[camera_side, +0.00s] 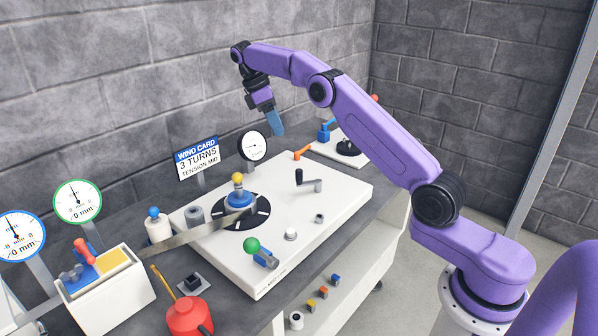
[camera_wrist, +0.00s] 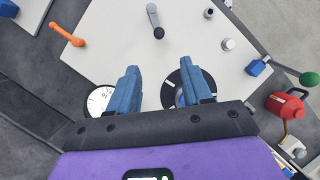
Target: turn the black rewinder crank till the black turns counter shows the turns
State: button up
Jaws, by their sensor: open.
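The rewinder crank has a grey arm and an upright black knob (camera_side: 299,177), and stands on the white top plate; it also shows at the top of the wrist view (camera_wrist: 158,32). The turns counter (camera_side: 253,146) is a white dial with a black rim at the plate's back edge; its reading is too small to tell. In the wrist view the dial (camera_wrist: 98,101) is partly hidden by my gripper. My gripper (camera_side: 275,122) is open and empty, high above the plate and apart from the crank. Its blue fingers (camera_wrist: 160,82) show in the wrist view.
A sign (camera_side: 198,158) reads "WIND CARD 3 TURNS TENSION MID". On the plate (camera_side: 345,187) are a blue hub with a yellow knob (camera_side: 238,178) on a black disc, an orange handle (camera_side: 302,154) and a green-knobbed lever (camera_side: 252,245). A red can (camera_side: 190,316) stands in front.

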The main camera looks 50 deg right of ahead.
aim_at(298, 170)
jog(key=s+d+f, duration=0.1)
jog(key=f, duration=0.4)
jog(key=s+d+f+m, duration=0.1)
jog(key=s+f, duration=0.1)
jog(key=f, duration=0.3)
jog(key=s+d+f+m, duration=0.1)
jog(key=s+d+f, duration=0.1)
jog(key=f, duration=0.3)
jog(key=shift+f, duration=0.2)
dwell(0.4)
grip_shut()
